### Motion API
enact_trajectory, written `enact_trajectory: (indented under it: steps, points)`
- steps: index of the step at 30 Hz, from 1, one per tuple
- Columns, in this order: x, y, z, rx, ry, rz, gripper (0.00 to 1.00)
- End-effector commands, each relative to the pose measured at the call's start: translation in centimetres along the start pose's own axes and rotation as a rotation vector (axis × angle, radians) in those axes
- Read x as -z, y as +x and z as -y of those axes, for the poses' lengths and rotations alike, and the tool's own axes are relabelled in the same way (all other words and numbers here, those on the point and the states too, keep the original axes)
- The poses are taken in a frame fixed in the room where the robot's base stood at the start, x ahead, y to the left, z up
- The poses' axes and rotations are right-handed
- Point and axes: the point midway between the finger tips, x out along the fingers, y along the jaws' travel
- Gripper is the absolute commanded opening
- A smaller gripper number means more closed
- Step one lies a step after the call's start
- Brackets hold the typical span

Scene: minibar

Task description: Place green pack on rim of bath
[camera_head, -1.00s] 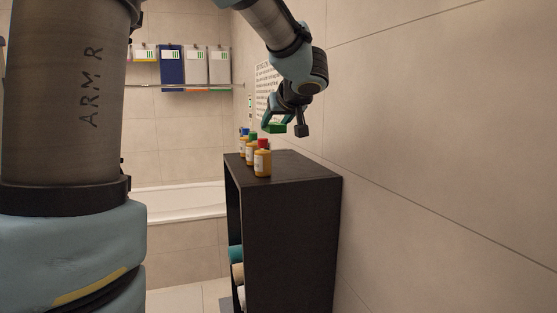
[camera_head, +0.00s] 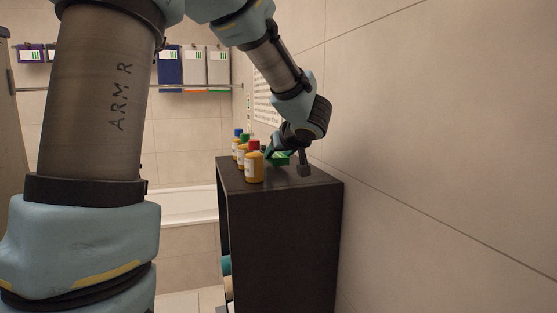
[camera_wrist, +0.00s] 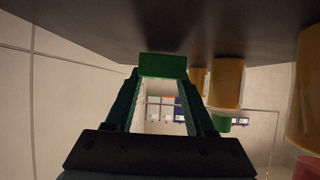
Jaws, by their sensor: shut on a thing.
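The green pack (camera_head: 279,158) is between the fingers of my gripper (camera_head: 276,156), just above the top of the dark cabinet or touching it; I cannot tell which. In the wrist view the green pack (camera_wrist: 163,65) spans the gap between the fingertips of my gripper (camera_wrist: 160,72), which is shut on it. The bath (camera_head: 188,205) shows as a white rim behind and to the left of the cabinet, partly hidden by my arm and the cabinet.
The dark cabinet (camera_head: 283,225) stands against the right wall. Several orange bottles (camera_head: 254,167) with coloured caps stand along its left edge, close to my gripper. A rail (camera_head: 200,90) with hanging folders (camera_head: 195,67) runs above the bath.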

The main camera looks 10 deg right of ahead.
Motion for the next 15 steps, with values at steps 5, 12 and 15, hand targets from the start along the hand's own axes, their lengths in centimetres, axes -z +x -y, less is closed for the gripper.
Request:
enact_trajectory:
  steps: [5, 12, 15]
  points:
    - [-0.85, 0.47, 0.01, -0.001, 0.000, 0.000, 0.03]
    - [-0.95, 0.50, -0.02, -0.001, 0.000, 0.000, 0.03]
    - [-1.01, 0.53, -0.04, -0.001, 0.000, 0.000, 0.60]
